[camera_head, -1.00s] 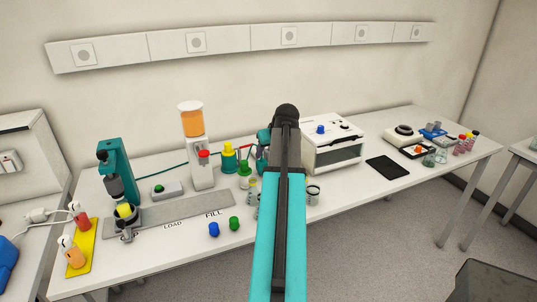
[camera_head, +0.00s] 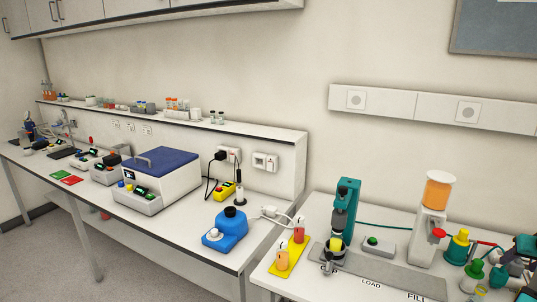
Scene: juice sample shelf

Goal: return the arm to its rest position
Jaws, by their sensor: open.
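Part of my teal and dark arm (camera_head: 526,247) shows at the right edge, cut off by the frame. My gripper (camera_head: 506,272) is at the lower right, above the bench, near a green-capped bottle (camera_head: 475,272) and a yellow-topped bottle (camera_head: 457,247). It is open, and I see nothing held in it. Its fingertips are small and hard to make out, and most of the arm is out of frame.
The juice dispenser (camera_head: 432,222), teal press (camera_head: 344,215) and grey switch box (camera_head: 375,246) stand on the right bench.

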